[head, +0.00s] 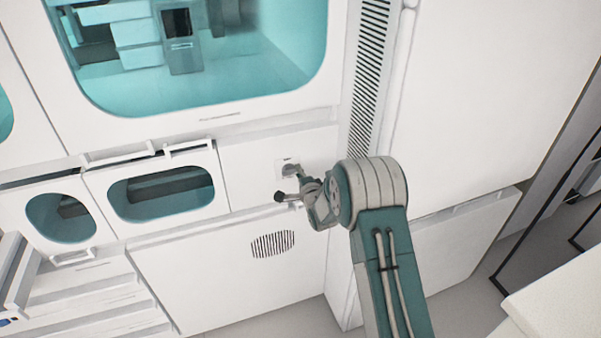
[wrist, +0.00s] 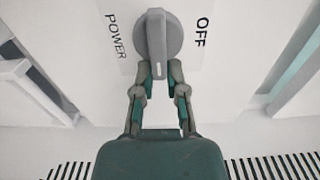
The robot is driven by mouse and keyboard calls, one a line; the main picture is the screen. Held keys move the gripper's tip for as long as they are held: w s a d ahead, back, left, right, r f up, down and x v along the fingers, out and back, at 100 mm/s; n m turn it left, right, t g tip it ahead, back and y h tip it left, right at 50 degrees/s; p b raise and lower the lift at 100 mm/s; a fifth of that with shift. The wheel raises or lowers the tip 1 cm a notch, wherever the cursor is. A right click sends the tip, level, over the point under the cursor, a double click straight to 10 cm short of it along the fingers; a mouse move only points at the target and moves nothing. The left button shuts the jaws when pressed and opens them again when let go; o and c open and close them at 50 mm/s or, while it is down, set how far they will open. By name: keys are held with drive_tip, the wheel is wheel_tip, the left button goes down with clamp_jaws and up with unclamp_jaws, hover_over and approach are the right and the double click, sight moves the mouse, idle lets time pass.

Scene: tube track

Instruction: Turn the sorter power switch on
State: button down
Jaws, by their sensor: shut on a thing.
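The power switch is a grey round knob with a raised bar handle (wrist: 156,42) on a white label plate (wrist: 193,62). The word POWER is printed to its left and OFF to its right in the wrist view. The bar runs straight up and down there, with a small pale mark near its lower end. My gripper (wrist: 158,77) is shut on the lower end of the bar, one finger on each side. In the head view my gripper (head: 296,184) is at the small plate (head: 285,163) on the white machine's front, and it partly hides the knob.
A large teal window (head: 200,85) is above left of the switch, and drawers with teal windows (head: 165,193) are to its left. A slotted vent (head: 370,75) runs up the machine at the right. A round vent (head: 272,244) is below.

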drive_tip(key=c, duration=0.7)
unclamp_jaws()
drive_tip(key=shift+s+a+f, duration=0.1)
drive_tip(key=shift+a+f, duration=0.4)
drive_tip(key=shift+a+r, duration=0.15)
drive_tip(key=v, duration=1.1)
drive_tip(key=shift+s+r, duration=0.1)
drive_tip(key=shift+s, duration=0.25)
